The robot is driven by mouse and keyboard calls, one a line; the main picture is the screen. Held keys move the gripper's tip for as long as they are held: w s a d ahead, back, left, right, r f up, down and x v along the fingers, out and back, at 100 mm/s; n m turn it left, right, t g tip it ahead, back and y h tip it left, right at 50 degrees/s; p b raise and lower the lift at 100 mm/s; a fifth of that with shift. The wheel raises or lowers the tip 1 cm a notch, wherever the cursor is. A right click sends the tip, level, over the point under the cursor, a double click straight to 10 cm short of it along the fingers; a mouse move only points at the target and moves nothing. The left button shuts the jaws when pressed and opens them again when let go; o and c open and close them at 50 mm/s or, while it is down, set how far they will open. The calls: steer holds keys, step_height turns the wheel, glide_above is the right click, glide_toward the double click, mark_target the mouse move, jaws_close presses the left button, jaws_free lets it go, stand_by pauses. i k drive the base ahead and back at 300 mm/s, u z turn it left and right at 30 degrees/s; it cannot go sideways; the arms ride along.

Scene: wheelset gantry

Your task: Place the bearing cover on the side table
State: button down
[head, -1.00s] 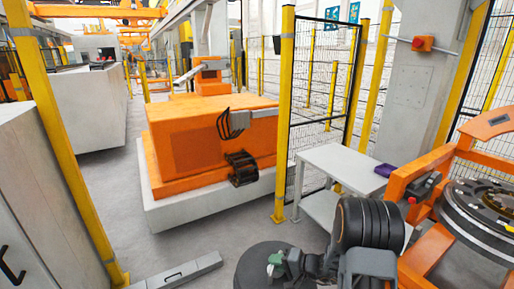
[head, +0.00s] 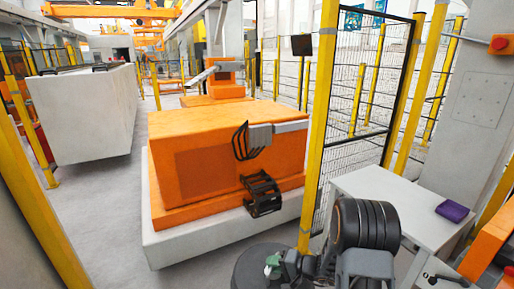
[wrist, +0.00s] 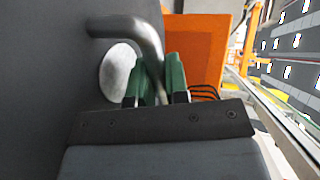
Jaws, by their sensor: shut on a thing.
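The bearing cover (head: 250,268) is a dark grey disc low in the head view, partly cut off by the bottom edge. In the wrist view its broad dark face (wrist: 60,70) fills the left side, with a bent metal handle (wrist: 128,28). My gripper (head: 272,264) is shut on the handle; its green fingers (wrist: 157,82) stand on both sides of it in the wrist view. The side table (head: 365,184) is white with a flat top, to the right of and behind the cover, which is held apart from it. My arm hides part of the table.
A purple item (head: 453,211) lies on the table's right part. A yellow post (head: 321,120) and black mesh fence (head: 365,95) stand behind the table. An orange machine (head: 205,160) on a pale base stands left. Grey floor lies open at left.

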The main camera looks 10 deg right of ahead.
mark_target(396, 202)
steer(key=z, duration=0.2)
steer(key=i, duration=1.75)
steer(key=z, duration=0.8)
steer(key=i, duration=0.8)
steer(key=z, duration=1.05)
steer(key=i, duration=0.95)
steer(key=z, duration=0.4)
